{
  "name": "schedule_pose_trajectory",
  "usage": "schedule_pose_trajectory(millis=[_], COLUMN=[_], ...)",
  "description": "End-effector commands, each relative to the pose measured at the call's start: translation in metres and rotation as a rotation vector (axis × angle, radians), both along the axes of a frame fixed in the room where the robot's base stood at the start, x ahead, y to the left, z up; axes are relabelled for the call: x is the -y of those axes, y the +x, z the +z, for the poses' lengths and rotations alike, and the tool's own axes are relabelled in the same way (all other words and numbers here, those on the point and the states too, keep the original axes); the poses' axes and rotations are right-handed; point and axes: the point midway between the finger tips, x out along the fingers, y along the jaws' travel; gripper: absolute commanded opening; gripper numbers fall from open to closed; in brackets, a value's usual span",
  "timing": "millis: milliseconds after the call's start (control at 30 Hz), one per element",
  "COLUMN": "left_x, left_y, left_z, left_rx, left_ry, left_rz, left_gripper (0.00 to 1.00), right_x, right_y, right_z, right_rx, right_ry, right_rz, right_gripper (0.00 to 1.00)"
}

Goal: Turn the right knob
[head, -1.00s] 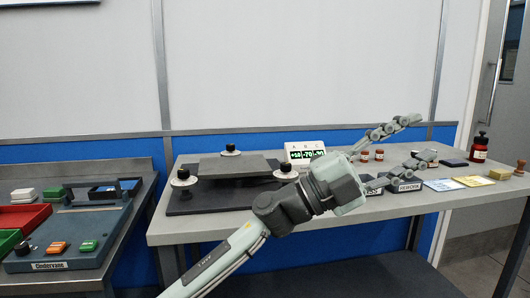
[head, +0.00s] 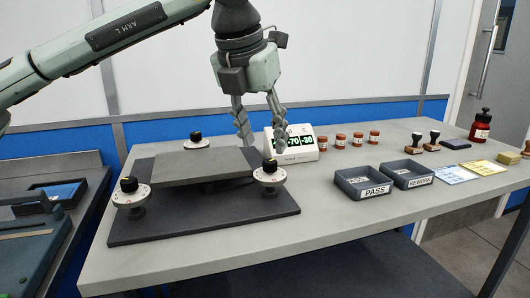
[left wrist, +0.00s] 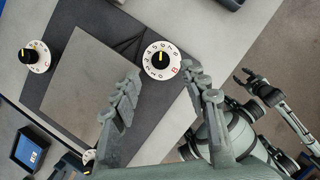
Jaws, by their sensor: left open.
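The right knob (head: 269,166) is a black knob with a yellow mark on a white numbered dial, at the right edge of a grey plate (head: 205,166). In the left wrist view this knob (left wrist: 160,59) shows a red B. My left gripper (head: 262,142) points down, open and empty, above and slightly behind the knob in the head view. In the left wrist view its fingers (left wrist: 163,72) straddle the knob's column, with no contact visible. A small display (head: 295,146) behind reads -70 and -30; a finger hides its first number. My right gripper (left wrist: 243,77) is small in the left wrist view.
Two similar knobs stand at the plate's front left (head: 131,190) and back (head: 196,140). PASS (head: 364,181) and REWORK (head: 407,174) trays, several red-brown jars and stamps stand to the right. The bench front is clear.

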Motion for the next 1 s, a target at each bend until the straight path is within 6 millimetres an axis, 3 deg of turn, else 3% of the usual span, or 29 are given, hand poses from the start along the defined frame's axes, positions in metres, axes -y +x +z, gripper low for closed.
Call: schedule_pose_trajectory(millis=[300, 667, 1000], left_x=[0.008, 0.01, 0.01], left_y=[0.015, 0.017, 0.017], left_z=[-0.041, -0.047, -0.047], left_rx=[-0.001, -0.002, -0.002], left_ry=[-0.003, -0.004, -0.004], left_rz=[-0.002, -0.003, -0.003], left_gripper=[0.44, 0.44, 0.02], right_x=[0.0, -0.002, -0.002], right_y=[-0.005, 0.002, 0.002], right_z=[-0.012, -0.014, -0.011], right_rx=[-0.014, -0.006, -0.002], right_ry=[0.005, 0.008, 0.009], right_rz=[0.001, 0.001, 0.001], right_gripper=[0.4, 0.4, 0.4])
